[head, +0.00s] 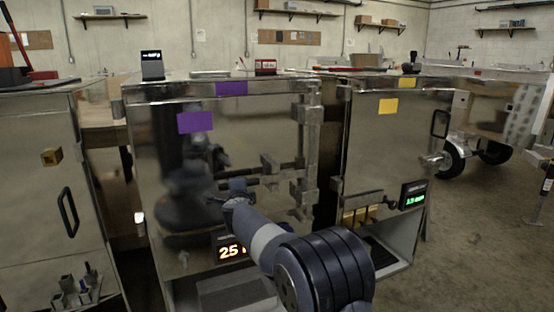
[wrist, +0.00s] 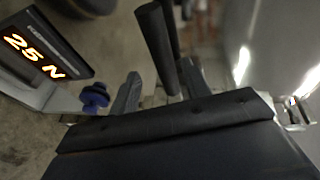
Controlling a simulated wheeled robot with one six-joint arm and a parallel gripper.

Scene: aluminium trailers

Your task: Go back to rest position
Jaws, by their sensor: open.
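My gripper (head: 232,194) is in front of the middle metal cabinet (head: 150,110), near the latch bars (head: 270,163) on its door. Its fingers are hard to make out in the head view. In the wrist view the two grey fingers of my gripper (wrist: 160,85) stand apart, with a dark rod (wrist: 157,45) reaching down between them. I cannot tell whether the rod touches either finger. My arm reaches up from the bottom of the head view and hides the cabinet's lower part.
A display reading about 25 (head: 231,249) is on the cabinet's lower front; it also shows in the wrist view (wrist: 38,55). Another cabinet (head: 385,150) with a green display (head: 413,195) stands right, one with a black handle (head: 68,212) left. Open floor (head: 470,235) lies right.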

